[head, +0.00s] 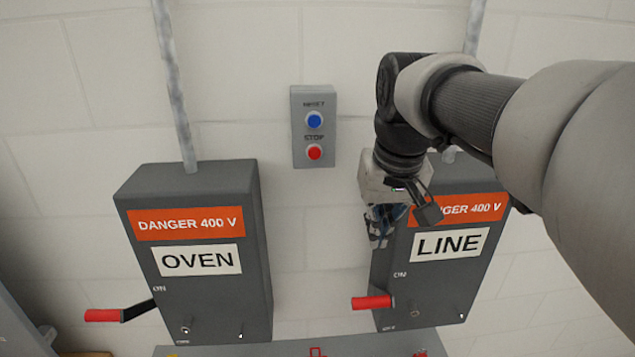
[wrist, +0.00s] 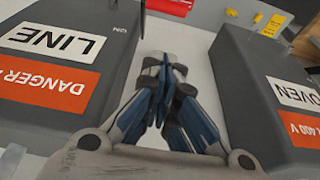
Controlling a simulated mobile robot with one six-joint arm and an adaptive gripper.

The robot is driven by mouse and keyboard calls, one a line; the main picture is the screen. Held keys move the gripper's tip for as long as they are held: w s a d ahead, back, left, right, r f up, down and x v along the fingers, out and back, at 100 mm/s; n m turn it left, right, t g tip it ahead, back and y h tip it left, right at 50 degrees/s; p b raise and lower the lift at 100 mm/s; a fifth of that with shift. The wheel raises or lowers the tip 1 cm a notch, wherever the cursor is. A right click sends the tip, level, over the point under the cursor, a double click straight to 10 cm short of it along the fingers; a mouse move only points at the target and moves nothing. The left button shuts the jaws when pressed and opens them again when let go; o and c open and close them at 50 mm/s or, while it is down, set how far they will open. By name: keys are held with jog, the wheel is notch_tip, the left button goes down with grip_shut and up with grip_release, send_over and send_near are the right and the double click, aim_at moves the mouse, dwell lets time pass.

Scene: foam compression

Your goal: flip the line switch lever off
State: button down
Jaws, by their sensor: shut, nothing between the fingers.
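The dark grey LINE switch box (head: 440,262) hangs on the wall at the right, partly covered by my arm. Its lever has a red handle (head: 371,302) that sticks out to the left beside the ON mark. My gripper (head: 378,238) is in front of the wall at the box's upper left side, above the handle and apart from it. In the wrist view my gripper's fingers (wrist: 166,68) are together with nothing between them. They point down the gap between the LINE box (wrist: 62,60) and the OVEN box. A red handle (wrist: 170,5) shows beyond the fingertips at the top edge.
The OVEN switch box (head: 200,262) hangs at the left, with its own red lever handle (head: 102,315) sticking out left. A small button box (head: 314,135) with blue and red buttons is on the wall between.

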notch_tip(320, 180, down, 12)
jog(key=b, duration=0.1)
jog(key=shift+w+f, duration=0.25)
jog(key=shift+w, duration=0.1)
jog(key=shift+f+b, duration=0.1)
jog(key=shift+b, duration=0.3)
